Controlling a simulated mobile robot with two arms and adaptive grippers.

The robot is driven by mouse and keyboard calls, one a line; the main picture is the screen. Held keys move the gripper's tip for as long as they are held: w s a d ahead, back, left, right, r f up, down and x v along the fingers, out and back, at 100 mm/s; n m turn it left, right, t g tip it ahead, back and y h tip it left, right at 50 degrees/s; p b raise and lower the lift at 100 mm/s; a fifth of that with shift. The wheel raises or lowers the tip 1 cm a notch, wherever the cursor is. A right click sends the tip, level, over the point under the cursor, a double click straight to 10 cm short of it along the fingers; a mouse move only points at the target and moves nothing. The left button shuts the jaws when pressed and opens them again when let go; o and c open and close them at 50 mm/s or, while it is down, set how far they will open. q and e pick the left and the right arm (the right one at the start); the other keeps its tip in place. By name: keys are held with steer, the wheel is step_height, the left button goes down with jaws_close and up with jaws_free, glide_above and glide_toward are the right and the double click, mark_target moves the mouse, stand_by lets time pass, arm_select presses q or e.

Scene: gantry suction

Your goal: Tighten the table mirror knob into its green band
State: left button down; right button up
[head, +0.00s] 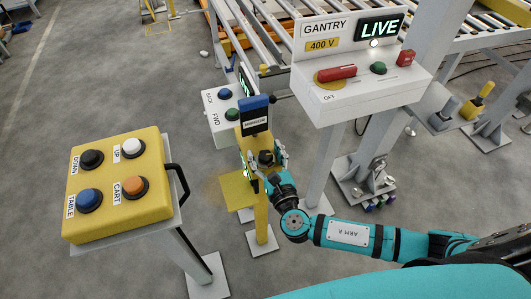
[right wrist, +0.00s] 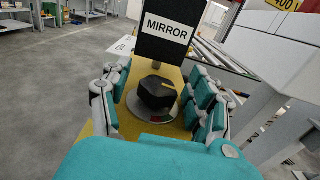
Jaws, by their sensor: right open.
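The mirror knob (right wrist: 157,93) is a black faceted knob on a round grey dial (right wrist: 181,113), below a black plate marked MIRROR (right wrist: 167,28). In the head view the knob (head: 266,157) shows small on the yellow post. A short coloured mark shows at the dial's near side; I cannot make out the green band clearly. My right gripper (right wrist: 156,88) is open, with fingers on both sides of the knob and visible gaps to it. It also shows at the post in the head view (head: 264,163). My left gripper is not in view.
A yellow button box (head: 118,215) stands at the left. A white GANTRY control box (head: 350,95) with a red handle stands close at the right. A white button box (head: 219,105) and roller conveyors (head: 275,45) are behind.

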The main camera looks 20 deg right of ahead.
steer(key=c, duration=1.2)
steer(key=shift+a+m+h+p, duration=0.1)
steer(key=shift+m+h+p, duration=0.25)
steer(key=shift+m+h, duration=0.65)
steer(key=shift+c, duration=0.2)
steer(key=shift+f+m+h, duration=0.1)
steer(key=shift+m+h, duration=0.2)
steer(key=shift+h, duration=0.7)
steer(key=shift+m+g+h, duration=0.7)
steer(key=shift+m+h, duration=0.4)
steer(key=shift+h, duration=0.6)
steer(key=shift+f+m+g+h, duration=0.1)
steer(key=shift+m+g+h, duration=0.3)
steer(key=shift+m+h, duration=0.45)
